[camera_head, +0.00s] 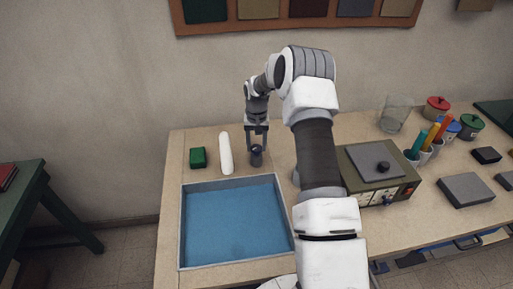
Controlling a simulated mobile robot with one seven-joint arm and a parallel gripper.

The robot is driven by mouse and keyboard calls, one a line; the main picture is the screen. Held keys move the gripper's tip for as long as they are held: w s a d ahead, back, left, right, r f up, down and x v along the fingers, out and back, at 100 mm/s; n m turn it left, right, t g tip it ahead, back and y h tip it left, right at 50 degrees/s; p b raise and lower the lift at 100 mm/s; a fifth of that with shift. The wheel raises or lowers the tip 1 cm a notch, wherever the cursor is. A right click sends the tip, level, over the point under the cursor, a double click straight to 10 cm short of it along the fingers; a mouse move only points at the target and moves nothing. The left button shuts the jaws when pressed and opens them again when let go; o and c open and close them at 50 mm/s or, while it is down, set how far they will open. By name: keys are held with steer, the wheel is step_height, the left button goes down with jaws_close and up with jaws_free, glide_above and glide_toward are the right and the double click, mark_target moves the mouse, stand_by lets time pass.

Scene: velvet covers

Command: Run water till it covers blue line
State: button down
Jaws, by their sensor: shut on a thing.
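A grey-rimmed rectangular basin (181,232) is set in the pale worktop at the left. Its inside is blue, and I cannot tell how deep any water in it is. No separate blue line can be made out. A white rounded tube (225,153) lies behind the basin, its near end close to the back rim. To its right stands a small dark knob (257,159). My gripper (257,146) points down over the knob and is shut on it.
A green block (198,157) lies left of the tube. Right of my arm stand an olive box with a grey plate (367,158), a clear jar (395,113), lidded pots (437,108) and grey blocks (466,189). A green table (22,205) is at far left.

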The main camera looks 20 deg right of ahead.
mark_target(256, 147)
steer(key=shift+c, duration=1.3)
jaws_free()
step_height(256, 147, up, 18)
steer(key=b, duration=0.1)
steer(key=shift+f, duration=0.25)
